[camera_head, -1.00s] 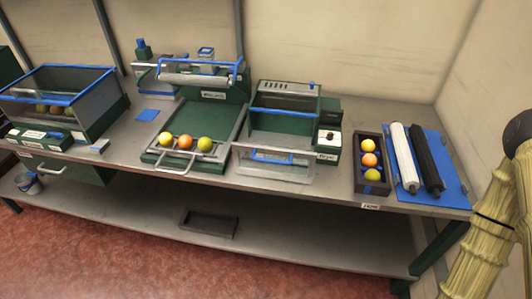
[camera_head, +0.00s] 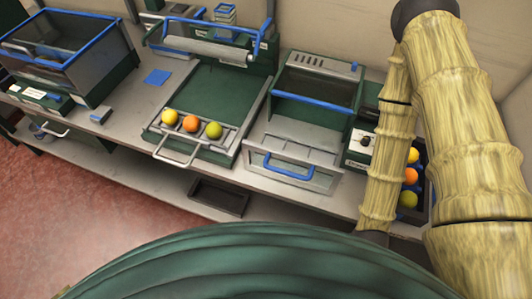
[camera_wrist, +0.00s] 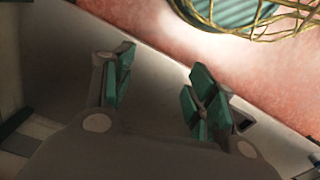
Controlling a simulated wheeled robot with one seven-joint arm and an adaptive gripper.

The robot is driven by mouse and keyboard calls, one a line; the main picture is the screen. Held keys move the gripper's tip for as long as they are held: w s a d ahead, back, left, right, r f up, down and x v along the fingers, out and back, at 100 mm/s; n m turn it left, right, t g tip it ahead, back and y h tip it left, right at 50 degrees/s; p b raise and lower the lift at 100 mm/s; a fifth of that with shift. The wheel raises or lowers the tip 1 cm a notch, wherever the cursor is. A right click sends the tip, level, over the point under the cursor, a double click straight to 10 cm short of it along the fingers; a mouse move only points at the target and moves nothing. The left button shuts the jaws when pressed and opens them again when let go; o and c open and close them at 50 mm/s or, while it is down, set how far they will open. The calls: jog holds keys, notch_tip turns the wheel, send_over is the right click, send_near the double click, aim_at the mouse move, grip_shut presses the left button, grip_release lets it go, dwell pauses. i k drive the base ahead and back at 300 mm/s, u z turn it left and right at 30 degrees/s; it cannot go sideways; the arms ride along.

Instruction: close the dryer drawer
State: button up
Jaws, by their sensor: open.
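The dryer (camera_head: 315,82) is a green and grey machine with a blue bar, right of the middle in the head view. Its drawer (camera_head: 292,170) stands pulled out at the bench's front edge, with a grey front and a blue handle (camera_head: 290,169). The drawer looks empty. My gripper (camera_wrist: 161,78) is open and empty in the wrist view, over a grey surface with red floor beyond. The gripper does not show in the head view; my arm comes down right of the dryer there. The drawer is not recognisable in the wrist view.
A green tray machine (camera_head: 205,92) with three fruits in a front rack stands left of the dryer. A dark crate of fruits (camera_head: 423,208) is partly hidden behind my arm. A blue-rimmed bin (camera_head: 68,50) stands at far left. A dark tray (camera_head: 219,197) lies on the lower shelf.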

aim_at(293, 152)
jog(key=u, duration=0.3)
jog(key=k, duration=1.2)
jog(key=z, duration=0.2)
